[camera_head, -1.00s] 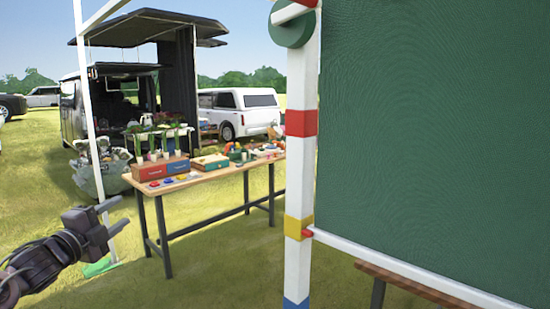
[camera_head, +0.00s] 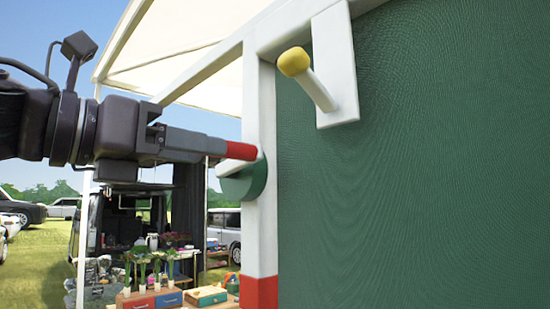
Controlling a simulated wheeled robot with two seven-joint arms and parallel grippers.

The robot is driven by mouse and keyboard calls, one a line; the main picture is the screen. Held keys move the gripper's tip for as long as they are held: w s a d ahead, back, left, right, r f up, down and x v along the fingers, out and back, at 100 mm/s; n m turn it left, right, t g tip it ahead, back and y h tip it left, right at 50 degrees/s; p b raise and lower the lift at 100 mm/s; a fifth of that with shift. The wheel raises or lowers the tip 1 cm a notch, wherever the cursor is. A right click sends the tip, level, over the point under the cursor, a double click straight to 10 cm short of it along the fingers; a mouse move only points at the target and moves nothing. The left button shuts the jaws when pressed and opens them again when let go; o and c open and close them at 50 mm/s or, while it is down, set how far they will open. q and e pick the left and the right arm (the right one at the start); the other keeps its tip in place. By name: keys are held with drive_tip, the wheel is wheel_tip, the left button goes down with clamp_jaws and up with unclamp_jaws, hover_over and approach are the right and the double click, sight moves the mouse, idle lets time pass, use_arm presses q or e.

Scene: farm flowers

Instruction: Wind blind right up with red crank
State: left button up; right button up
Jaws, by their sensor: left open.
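The green blind (camera_head: 410,170) hangs down and fills the right half of the head view; its lower edge is out of the picture. The red crank has a red grip (camera_head: 241,151), a white arm (camera_head: 240,166) and a green hub (camera_head: 245,182) on the white post (camera_head: 261,225). My left gripper (camera_head: 222,149) comes in level from the left, with its fingertips at the red grip. The jaws are open, seen from the side, and the fingers overlap part of the grip. I cannot tell whether they touch it. My right gripper is out of view.
A white plate (camera_head: 335,60) with a yellow-tipped peg (camera_head: 294,62) sticks out above right of the crank. A white canopy (camera_head: 190,45) is overhead. A table with a red box (camera_head: 137,301), a blue box (camera_head: 168,299) and flowers stands low behind the post.

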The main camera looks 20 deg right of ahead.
sight(252, 155)
use_arm(q)
drive_tip(key=d+p, duration=0.1)
drive_tip(key=w+r+p, duration=0.1)
drive_tip(key=shift+d+p, duration=0.35)
drive_tip(key=x, duration=0.3)
drive_tip(key=shift+d+f+p, duration=0.2)
drive_tip(key=shift+p, duration=0.15)
drive_tip(key=shift+d, duration=0.15)
drive_tip(key=shift+a, duration=0.35)
drive_tip(key=c, duration=0.7)
drive_tip(key=shift+c, duration=1.1)
clamp_jaws()
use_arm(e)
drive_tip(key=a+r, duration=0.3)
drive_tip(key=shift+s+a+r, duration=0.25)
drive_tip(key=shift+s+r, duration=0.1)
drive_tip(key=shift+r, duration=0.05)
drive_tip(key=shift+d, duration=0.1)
